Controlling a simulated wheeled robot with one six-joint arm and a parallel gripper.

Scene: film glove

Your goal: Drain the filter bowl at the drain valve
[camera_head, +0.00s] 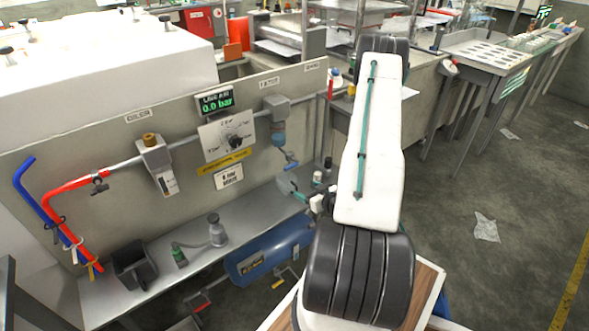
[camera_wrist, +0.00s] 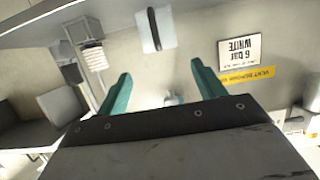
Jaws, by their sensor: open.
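The filter unit (camera_head: 276,108) is on the wall panel's pipe under a filter label in the head view. Its bluish bowl (camera_head: 279,136) hangs below it. A blue lever (camera_head: 291,166), which looks like the drain valve's handle, is under the bowl. My gripper (camera_head: 287,184) is just below this lever, partly hidden by my own arm. In the wrist view its two teal fingers (camera_wrist: 163,85) are wide apart with nothing held between them. A small blurred pale-blue thing (camera_wrist: 172,98) shows between them at the palm's edge; I cannot tell what it is.
An oiler (camera_head: 155,163) and red hose (camera_head: 68,188) are to the left. A grey shelf (camera_head: 175,247) below holds a black bin (camera_head: 131,265) and small bottle (camera_head: 217,231). A blue tank (camera_head: 268,251) lies under it.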

